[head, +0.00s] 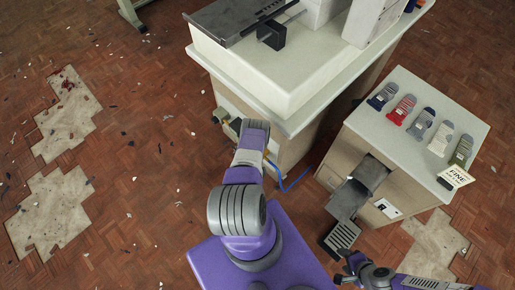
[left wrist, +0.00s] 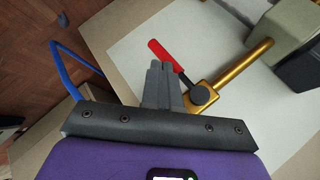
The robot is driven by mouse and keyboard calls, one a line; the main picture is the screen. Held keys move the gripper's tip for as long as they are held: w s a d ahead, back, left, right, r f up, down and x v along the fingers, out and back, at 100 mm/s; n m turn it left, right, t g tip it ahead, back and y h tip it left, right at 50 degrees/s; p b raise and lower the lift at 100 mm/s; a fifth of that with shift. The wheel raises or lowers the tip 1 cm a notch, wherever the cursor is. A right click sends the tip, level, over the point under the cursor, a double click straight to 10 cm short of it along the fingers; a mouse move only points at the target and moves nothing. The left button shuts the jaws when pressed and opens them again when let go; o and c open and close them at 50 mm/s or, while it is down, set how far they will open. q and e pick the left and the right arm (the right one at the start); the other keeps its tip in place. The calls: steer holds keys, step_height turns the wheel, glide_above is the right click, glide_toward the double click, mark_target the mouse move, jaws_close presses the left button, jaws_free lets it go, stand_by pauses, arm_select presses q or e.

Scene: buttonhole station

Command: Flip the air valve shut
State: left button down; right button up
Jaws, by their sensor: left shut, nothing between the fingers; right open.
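The air valve shows in the left wrist view: a brass body (left wrist: 203,93) with a dark round pivot on a brass pipe (left wrist: 245,62). Its red-gripped lever (left wrist: 163,54) points up and left, roughly across the pipe. My left gripper (left wrist: 160,66) is shut and empty, its fingertips right beside the lever on the left; I cannot tell whether they touch. In the head view my left arm reaches to the machine cabinet's side, and its wrist hides the fingertips and most of the valve. My right gripper (head: 345,272) is open and empty at the bottom right.
A machine cabinet (head: 262,75) stands at top centre. A blue hose (left wrist: 68,58) loops left of my left gripper. The floor at left is open, with scattered debris.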

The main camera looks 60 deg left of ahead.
arm_select(q)
steer(key=d+f+p+v, duration=0.1)
steer(key=p+v, duration=0.4)
steer(key=v, duration=0.7)
steer(key=shift+s+d+f, duration=0.25)
steer(key=shift+s+d, duration=0.15)
steer(key=shift+d, duration=0.25)
